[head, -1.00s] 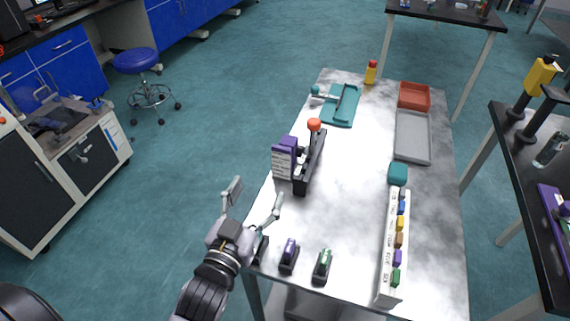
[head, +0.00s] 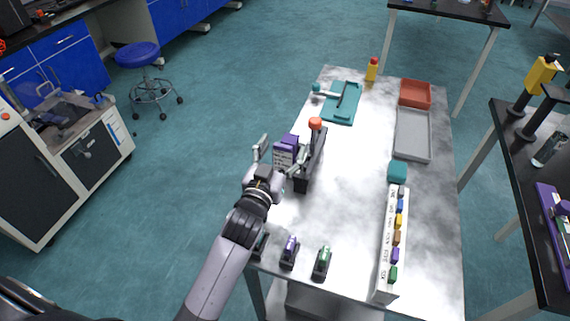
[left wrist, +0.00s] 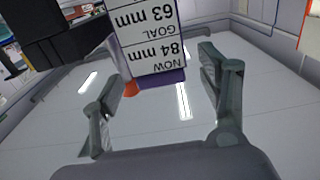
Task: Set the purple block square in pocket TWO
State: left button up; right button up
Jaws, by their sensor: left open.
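A purple block (head: 395,256) sits in the long white rack (head: 385,290) on the right side of the table, among blocks of other colours. My left gripper (head: 281,152) is open and empty, its fingers spread on either side of the purple-backed sign (head: 284,157) of the black lever stand. In the left wrist view, the sign (left wrist: 150,38) reads upside down "NOW 84 mm, GOAL 63 mm", between and beyond the two fingers (left wrist: 165,95). I cannot tell whether they touch it. I cannot make out which pocket is TWO. My right gripper is not in view.
The black stand (head: 305,178) has a red knob (head: 315,124). Small purple (head: 290,252) and green (head: 322,262) holders stand at the near edge. Beyond are a teal fixture (head: 343,103), grey tray (head: 412,136), red tray (head: 415,94) and yellow bottle (head: 372,69). The table middle is clear.

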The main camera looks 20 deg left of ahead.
pick_arm(q)
jog(key=shift+w, duration=0.4)
grip_shut()
dwell(0.7)
